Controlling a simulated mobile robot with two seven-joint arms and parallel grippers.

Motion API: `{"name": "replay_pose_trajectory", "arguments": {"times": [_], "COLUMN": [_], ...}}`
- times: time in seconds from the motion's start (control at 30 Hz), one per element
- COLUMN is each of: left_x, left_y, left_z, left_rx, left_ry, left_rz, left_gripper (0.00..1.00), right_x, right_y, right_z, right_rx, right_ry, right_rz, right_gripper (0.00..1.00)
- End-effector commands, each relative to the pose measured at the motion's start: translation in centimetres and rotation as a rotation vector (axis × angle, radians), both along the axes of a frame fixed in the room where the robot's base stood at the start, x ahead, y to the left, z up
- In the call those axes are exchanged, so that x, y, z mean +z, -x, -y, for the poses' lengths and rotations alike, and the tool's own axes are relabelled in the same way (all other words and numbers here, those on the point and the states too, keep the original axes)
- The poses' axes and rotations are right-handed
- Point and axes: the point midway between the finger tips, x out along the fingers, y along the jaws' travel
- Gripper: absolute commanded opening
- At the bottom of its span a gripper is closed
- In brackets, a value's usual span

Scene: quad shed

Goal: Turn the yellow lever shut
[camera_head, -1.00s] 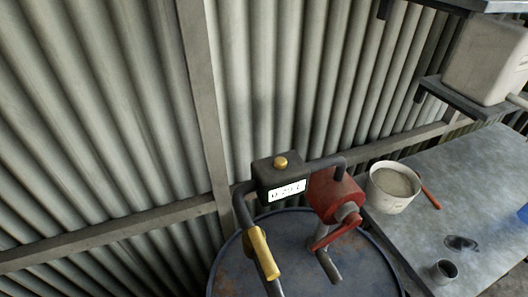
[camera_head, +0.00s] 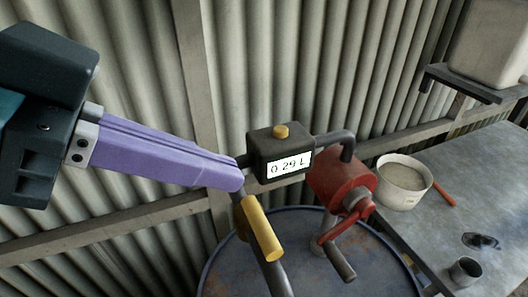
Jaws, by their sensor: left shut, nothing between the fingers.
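The yellow lever (camera_head: 262,230) lies along the dark pipe (camera_head: 274,276) below the meter, slanting down to the right. My left gripper (camera_head: 238,178) comes in from the left, its purple fingers shut and empty. Its tips are just above the lever's upper end and overlap the pipe in the picture; I cannot tell whether they touch. The dark meter box (camera_head: 280,150) with a yellow button on top reads 0.29 L. The pipe's upper bend is partly hidden behind the fingers. My right gripper is not in view.
A red hand pump (camera_head: 342,184) with a crank stands on the blue drum (camera_head: 228,268), right of the lever. A workbench (camera_head: 470,190) at the right holds a white bucket (camera_head: 402,190) and a metal cup (camera_head: 466,271). A corrugated wall closes off the back.

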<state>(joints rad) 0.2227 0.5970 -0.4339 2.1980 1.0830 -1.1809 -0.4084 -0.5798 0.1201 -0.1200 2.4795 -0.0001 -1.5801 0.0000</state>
Motion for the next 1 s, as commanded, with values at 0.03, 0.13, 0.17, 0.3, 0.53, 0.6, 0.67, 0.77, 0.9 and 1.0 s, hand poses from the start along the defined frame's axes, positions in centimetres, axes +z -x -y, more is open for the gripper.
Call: {"name": "replay_pose_trajectory", "arguments": {"times": [0.03, 0.13, 0.17, 0.3, 0.53, 0.6, 0.67, 0.77, 0.9, 1.0], "left_x": [0.1, 0.1, 0.1, 0.1, -0.7, -1.4, -2.1, -3.4, -5.0, -6.0], "left_y": [0.0, 0.0, 0.0, 0.0, -0.6, -0.9, -1.3, -1.9, -2.7, -2.9], "left_z": [0.0, 0.0, 0.0, 0.1, 1.5, 2.4, 3.4, 4.9, 6.8, 7.2], "left_rx": [-0.003, -0.004, -0.004, -0.003, -0.001, -0.002, -0.001, -0.001, -0.002, 0.0], "left_ry": [0.001, 0.003, 0.003, 0.002, 0.006, 0.006, 0.007, 0.006, 0.005, 0.0], "left_rz": [0.002, 0.002, 0.001, 0.0, -0.005, -0.007, -0.008, -0.007, -0.005, -0.007], "left_gripper": [0.0, 0.0, 0.0, 0.0, 0.0, 0.0, 0.0, 0.0, 0.0, 0.0], "right_x": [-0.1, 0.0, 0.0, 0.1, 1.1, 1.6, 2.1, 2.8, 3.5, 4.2], "right_y": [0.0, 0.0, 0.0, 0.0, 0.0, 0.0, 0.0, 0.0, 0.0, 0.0], "right_z": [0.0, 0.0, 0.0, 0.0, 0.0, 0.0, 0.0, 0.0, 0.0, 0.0], "right_rx": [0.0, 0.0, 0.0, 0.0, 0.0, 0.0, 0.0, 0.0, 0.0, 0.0], "right_ry": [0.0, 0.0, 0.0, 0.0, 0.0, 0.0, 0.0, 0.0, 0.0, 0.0], "right_rz": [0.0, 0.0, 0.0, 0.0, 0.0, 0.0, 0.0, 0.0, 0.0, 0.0], "right_gripper": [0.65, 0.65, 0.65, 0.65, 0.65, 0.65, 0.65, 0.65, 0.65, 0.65]}}
